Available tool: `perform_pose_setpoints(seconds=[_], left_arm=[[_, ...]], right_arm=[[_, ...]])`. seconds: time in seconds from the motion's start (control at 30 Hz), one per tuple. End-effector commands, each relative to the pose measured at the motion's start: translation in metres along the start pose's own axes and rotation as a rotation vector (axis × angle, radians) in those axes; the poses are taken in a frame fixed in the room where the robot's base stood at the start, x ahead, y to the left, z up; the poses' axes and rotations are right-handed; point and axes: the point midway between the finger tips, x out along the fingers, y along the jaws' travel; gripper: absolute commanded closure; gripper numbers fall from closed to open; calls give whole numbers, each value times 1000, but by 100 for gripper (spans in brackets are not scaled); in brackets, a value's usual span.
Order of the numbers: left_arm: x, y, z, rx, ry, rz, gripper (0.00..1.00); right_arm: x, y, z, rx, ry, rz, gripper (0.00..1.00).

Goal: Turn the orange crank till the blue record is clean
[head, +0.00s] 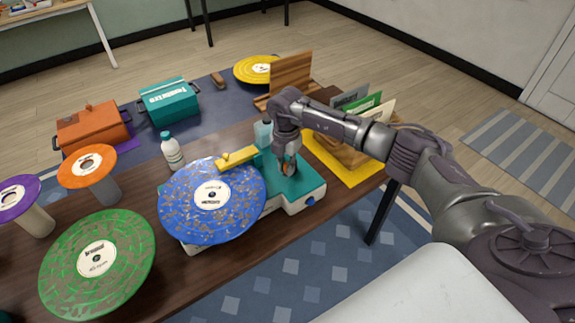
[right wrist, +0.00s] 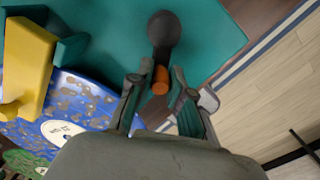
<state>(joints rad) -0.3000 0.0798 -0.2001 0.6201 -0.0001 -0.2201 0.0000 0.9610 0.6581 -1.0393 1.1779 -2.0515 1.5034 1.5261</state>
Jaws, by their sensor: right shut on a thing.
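The blue record (head: 193,213) lies on a teal and white machine (head: 318,195), with brownish-grey patches over its face and a white label in the middle. It also shows in the right wrist view (right wrist: 85,92). A yellow arm (head: 238,159) reaches over the record's back edge. My right gripper (head: 289,172) points down at the right part of the machine's teal top. In the right wrist view its fingers are shut on the orange crank's knob (right wrist: 161,80), beside a dark round part (right wrist: 164,28). My left gripper is out of view.
A green record (head: 75,270) lies at the front left, with orange (head: 75,172) and purple (head: 15,190) discs on stands nearby. A white bottle (head: 172,153) stands behind the blue record. A wooden record rack (head: 332,150) on a yellow mat is behind my right gripper.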

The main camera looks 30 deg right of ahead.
Motion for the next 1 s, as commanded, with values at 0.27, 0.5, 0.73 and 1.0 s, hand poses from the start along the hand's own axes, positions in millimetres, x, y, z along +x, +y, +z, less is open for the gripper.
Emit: perform_pose_setpoints(seconds=[0.27, 0.5, 0.73, 1.0], left_arm=[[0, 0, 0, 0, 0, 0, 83], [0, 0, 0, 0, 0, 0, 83], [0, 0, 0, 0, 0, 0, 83], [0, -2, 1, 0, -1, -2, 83]], right_arm=[[-2, 2, 0, 8, -2, 7, 100], [-2, 2, 0, 7, -2, 7, 68], [-1, 1, 0, 7, -1, 3, 55], [-12, 2, 1, 7, -2, 4, 55]])
